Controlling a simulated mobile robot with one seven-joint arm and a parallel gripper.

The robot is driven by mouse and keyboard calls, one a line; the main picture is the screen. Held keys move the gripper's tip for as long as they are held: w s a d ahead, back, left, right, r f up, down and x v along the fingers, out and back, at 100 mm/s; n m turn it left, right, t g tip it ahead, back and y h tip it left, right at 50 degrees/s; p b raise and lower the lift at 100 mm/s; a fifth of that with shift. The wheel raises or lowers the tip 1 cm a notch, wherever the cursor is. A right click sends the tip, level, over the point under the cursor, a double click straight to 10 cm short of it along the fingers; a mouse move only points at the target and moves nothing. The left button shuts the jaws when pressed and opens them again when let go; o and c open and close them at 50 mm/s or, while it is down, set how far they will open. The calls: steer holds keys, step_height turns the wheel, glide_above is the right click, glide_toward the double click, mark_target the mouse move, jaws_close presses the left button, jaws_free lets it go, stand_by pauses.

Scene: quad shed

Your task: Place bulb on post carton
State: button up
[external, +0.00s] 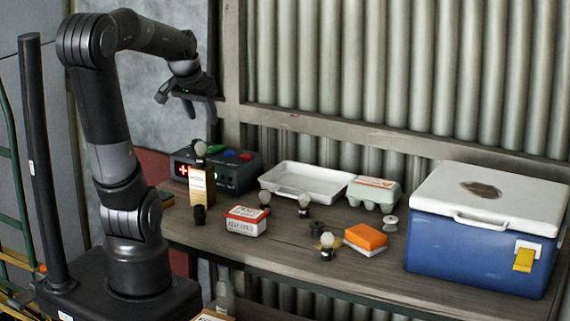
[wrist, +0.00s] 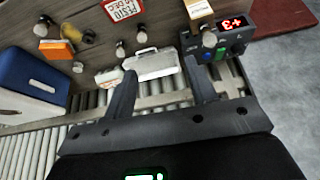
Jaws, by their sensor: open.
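The tall tan-and-white post carton (external: 202,188) stands upright on the bench at the left. A bulb (external: 200,150) with a greyish globe and dark base appears to stand upright on its top. In the wrist view this bulb (wrist: 209,39) overlaps the end of the carton (wrist: 198,9). My gripper (external: 188,95) is open and empty, above and apart from the bulb and carton. Its two fingers (wrist: 160,68) show spread in the wrist view, with nothing between them. Other bulbs stand on the bench, one by the red-and-white box (external: 264,198) and one further right (external: 304,205).
A dark device with a red display (external: 235,172) sits behind the carton. The front bench strip is mostly clear.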

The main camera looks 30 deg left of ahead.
steer(key=s+d, duration=0.5)
steer(key=s, duration=0.5)
steer(key=shift+r+t, duration=0.3)
steer(key=shift+o, duration=0.5)
